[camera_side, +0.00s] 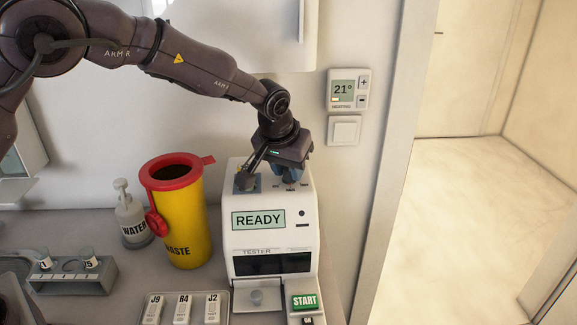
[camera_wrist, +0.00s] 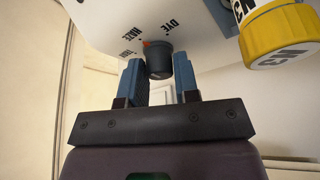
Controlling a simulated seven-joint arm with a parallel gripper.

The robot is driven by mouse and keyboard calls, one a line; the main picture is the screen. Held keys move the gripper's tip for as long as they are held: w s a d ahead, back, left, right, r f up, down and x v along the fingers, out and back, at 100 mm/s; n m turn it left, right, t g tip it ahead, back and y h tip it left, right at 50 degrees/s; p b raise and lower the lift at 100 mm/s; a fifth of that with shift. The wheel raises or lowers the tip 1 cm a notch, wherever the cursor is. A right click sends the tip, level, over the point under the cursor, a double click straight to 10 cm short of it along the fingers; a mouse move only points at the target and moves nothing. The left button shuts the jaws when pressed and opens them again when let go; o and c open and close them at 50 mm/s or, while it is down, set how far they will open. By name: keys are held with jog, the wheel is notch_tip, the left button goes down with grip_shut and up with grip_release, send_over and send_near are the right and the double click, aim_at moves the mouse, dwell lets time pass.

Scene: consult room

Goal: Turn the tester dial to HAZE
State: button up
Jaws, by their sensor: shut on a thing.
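The white tester (camera_side: 240,262) stands on the counter with READY on its display (camera_side: 258,219). Its dark round dial (camera_wrist: 158,65) sits between the two blue fingers of my gripper (camera_wrist: 158,84) in the wrist view. My gripper is shut on the dial. A red mark on the dial's edge lies near the HAZE label (camera_wrist: 132,38), on its DYE (camera_wrist: 172,28) side. A third label is too small to read. In the side view my gripper (camera_side: 290,172) is over the tester's top right and hides most of the dial.
A yellow cap marked N3 (camera_wrist: 282,36) is close beside the dial in the wrist view. A yellow waste bin (camera_side: 185,225) with a red rim and a water bottle (camera_side: 132,215) stand left of the tester. A green START button (camera_side: 305,301) is at its front right.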

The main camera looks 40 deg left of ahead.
dwell(0.4)
jog(key=o, duration=0.9)
jog(key=v, duration=1.3)
